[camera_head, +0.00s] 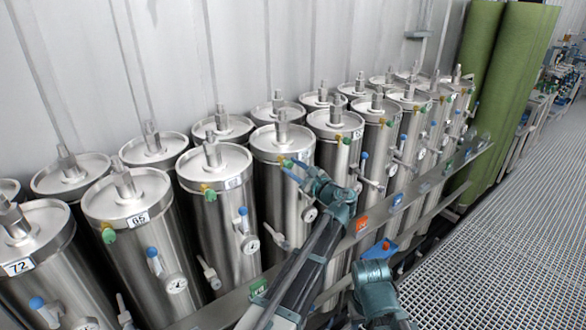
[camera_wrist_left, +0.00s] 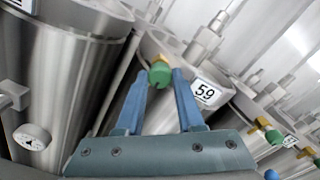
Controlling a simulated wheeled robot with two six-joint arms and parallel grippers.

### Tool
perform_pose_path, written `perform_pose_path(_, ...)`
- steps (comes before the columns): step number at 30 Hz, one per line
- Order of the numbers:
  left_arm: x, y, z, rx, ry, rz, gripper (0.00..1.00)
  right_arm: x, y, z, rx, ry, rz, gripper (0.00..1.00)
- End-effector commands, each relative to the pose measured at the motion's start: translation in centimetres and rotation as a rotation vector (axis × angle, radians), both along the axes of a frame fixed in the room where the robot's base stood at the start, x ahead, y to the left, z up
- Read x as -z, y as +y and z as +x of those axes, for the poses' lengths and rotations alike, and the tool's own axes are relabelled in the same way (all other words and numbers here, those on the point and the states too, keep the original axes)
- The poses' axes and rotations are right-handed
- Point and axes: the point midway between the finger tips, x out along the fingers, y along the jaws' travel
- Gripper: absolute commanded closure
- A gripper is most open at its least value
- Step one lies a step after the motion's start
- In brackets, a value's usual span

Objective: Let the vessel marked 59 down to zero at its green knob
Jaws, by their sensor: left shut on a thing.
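The vessel marked 59 (camera_head: 279,200) is a steel cylinder in the front row, and its label (camera_wrist_left: 204,92) reads clearly in the left wrist view. Its green knob (camera_wrist_left: 160,75), on a brass fitting below the lid, sits between the blue fingertips of my left gripper (camera_wrist_left: 159,80). The left gripper (camera_head: 289,164) is shut on the knob; in the head view the fingers largely cover it. The vessel's round gauge (camera_head: 310,214) shows beside my left arm, too small to read. My right gripper (camera_head: 380,250) is low, apart from the vessels, its jaw state unclear.
Neighbouring vessels 65 (camera_head: 128,205) and 72 (camera_head: 35,250) stand to the left, with similar green knobs, blue-handled valves and gauges. A grey rail (camera_head: 400,200) with coloured tags runs along the front. Green rolls (camera_head: 500,90) stand at the back right. The grating floor (camera_head: 490,240) is clear.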

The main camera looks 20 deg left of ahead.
Motion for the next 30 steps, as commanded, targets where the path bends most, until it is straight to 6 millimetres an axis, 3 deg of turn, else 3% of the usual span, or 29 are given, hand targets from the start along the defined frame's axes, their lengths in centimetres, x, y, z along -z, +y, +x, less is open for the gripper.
perform_pose_path(20,0.22,-0.09,-0.17,0.000,0.045,0.027,1.00,0.07,0.00,0.00,0.000,0.000,0.000,0.50)
perform_pose_path(21,0.22,-0.09,-0.17,0.000,0.045,0.027,0.60,0.07,0.00,0.00,0.000,0.000,0.000,0.50)
perform_pose_path(26,0.16,-0.05,-0.13,-0.001,0.044,0.029,0.33,0.06,0.00,0.00,0.000,0.000,0.000,0.50)
perform_pose_path(30,0.11,-0.02,-0.09,-0.001,0.043,0.030,0.33,0.04,0.00,0.00,0.000,0.000,0.000,0.50)
